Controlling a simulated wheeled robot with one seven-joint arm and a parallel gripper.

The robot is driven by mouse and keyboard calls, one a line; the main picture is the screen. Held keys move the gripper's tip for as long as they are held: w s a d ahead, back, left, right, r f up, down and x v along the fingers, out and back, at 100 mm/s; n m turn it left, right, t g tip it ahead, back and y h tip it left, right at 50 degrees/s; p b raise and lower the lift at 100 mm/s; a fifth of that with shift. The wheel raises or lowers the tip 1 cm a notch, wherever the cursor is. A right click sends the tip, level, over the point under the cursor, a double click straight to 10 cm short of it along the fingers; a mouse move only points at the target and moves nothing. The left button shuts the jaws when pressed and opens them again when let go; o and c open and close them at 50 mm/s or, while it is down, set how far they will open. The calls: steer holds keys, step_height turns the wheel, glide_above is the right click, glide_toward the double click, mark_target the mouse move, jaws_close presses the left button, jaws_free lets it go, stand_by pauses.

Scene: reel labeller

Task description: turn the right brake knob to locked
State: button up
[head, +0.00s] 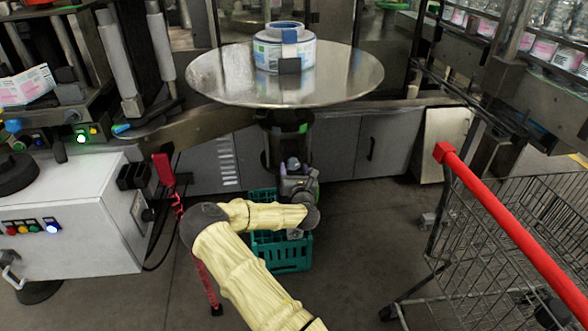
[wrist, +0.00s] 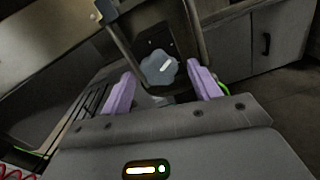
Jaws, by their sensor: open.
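The brake knob is a grey-blue lobed knob (wrist: 158,70) with a short white mark, slightly tilted, on its face. It shows in the wrist view between and beyond the two purple fingers of my gripper (wrist: 162,76). The fingers are apart, one on each side of the knob in the picture, with nothing held. Whether they touch it cannot be told. In the head view my gripper (head: 293,163) points away under the round metal table (head: 220,85), in front of its dark column (head: 287,137). The knob is hidden there, and its locked marking cannot be read.
A white and blue reel (head: 268,55) sits on the round table above my gripper. A green crate (head: 290,258) stands on the floor below my forearm. A white cabinet with buttons (head: 75,250) is left; a red-handled cart (head: 500,215) is right.

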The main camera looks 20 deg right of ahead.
steer(key=shift+w+d, duration=0.1)
steer(key=shift+w, duration=0.4)
steer(key=c, duration=1)
